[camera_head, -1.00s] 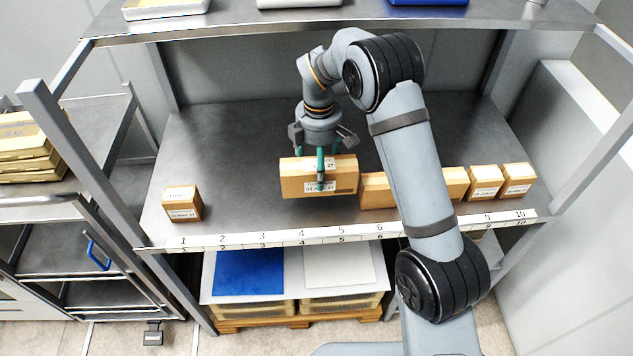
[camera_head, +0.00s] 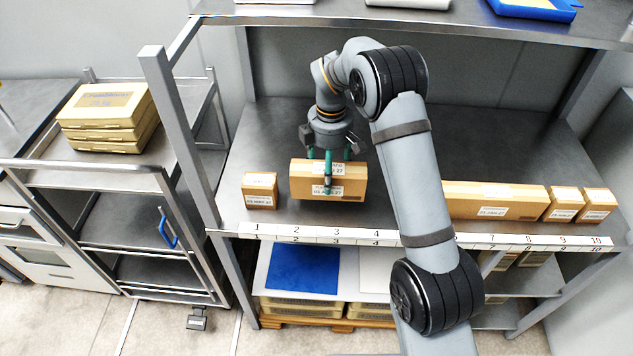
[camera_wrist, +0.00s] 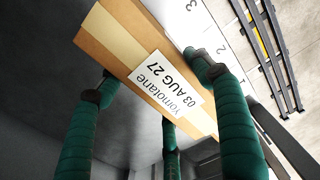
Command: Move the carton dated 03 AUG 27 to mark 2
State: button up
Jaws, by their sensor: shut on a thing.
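The carton dated 03 AUG 27 (camera_head: 302,184) is a long brown box with white labels; its date reads clearly in the wrist view (camera_wrist: 112,42). My gripper (camera_head: 328,172) is shut on it from above, with green fingers on its front and back sides. The carton appears held above the shelf, roughly level and parallel to the front edge. In the head view it spans about marks 2 to 4 on the white number strip (camera_head: 415,239). Mark 2 (camera_head: 296,230) is visible on the strip, below the carton's left end. The carton hides the shelf behind it.
A small carton (camera_head: 260,190) stands close to the left, behind mark 1. A long carton (camera_head: 520,202) and two small cartons (camera_head: 564,204) (camera_head: 598,205) stand at the right. Shelf room shows between the held carton and my arm. A shelf post (camera_head: 180,140) rises at the left.

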jog(key=shift+w+a+f, duration=0.1)
jog(key=shift+a+f, duration=0.3)
jog(key=shift+a, duration=0.2)
jog(key=shift+a+f, duration=0.35)
jog(key=shift+a, duration=0.2)
jog(key=shift+f+p, duration=0.8)
jog(key=shift+f, duration=1.15)
jog(key=shift+f, duration=0.15)
jog(key=o, duration=1.4)
notch_tip(320, 180, up, 12)
jog(key=shift+r+b, duration=0.15)
jog(key=shift+b, duration=0.35)
